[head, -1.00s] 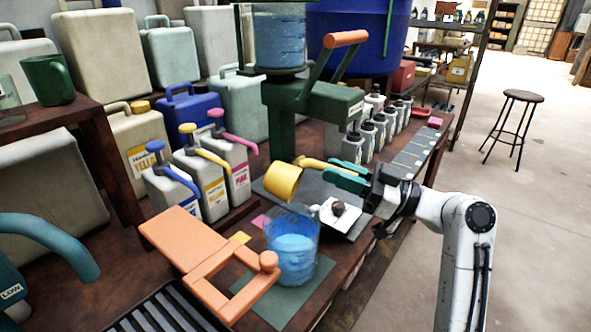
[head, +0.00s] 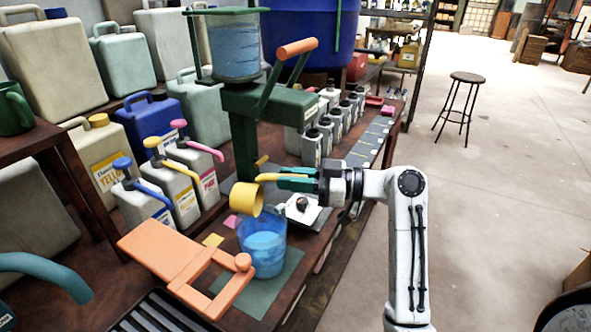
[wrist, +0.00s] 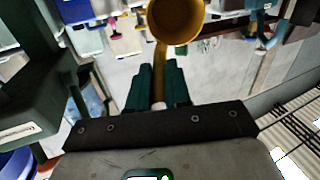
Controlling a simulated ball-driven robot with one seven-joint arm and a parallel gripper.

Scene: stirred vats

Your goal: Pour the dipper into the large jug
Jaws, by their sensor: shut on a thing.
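My gripper (head: 298,179) has green fingers shut on the handle of the yellow dipper (head: 246,199). In the head view the dipper's cup hangs tilted just above the rim of the large jug, its mouth turned down to the left. In the wrist view the dipper (wrist: 175,20) extends out from between my fingers (wrist: 158,85). The large jug (head: 262,250) is clear blue, holds blue liquid and stands upright on a green mat (head: 275,295). No stream from the dipper is visible, and its inside is hidden in the head view.
An orange clamp-like frame (head: 175,260) sits left of the jug. Pump bottles (head: 172,185) stand behind it. A green press with a clear vessel (head: 236,50) rises at the back. A white piece with a dark knob (head: 302,206) lies right of the jug.

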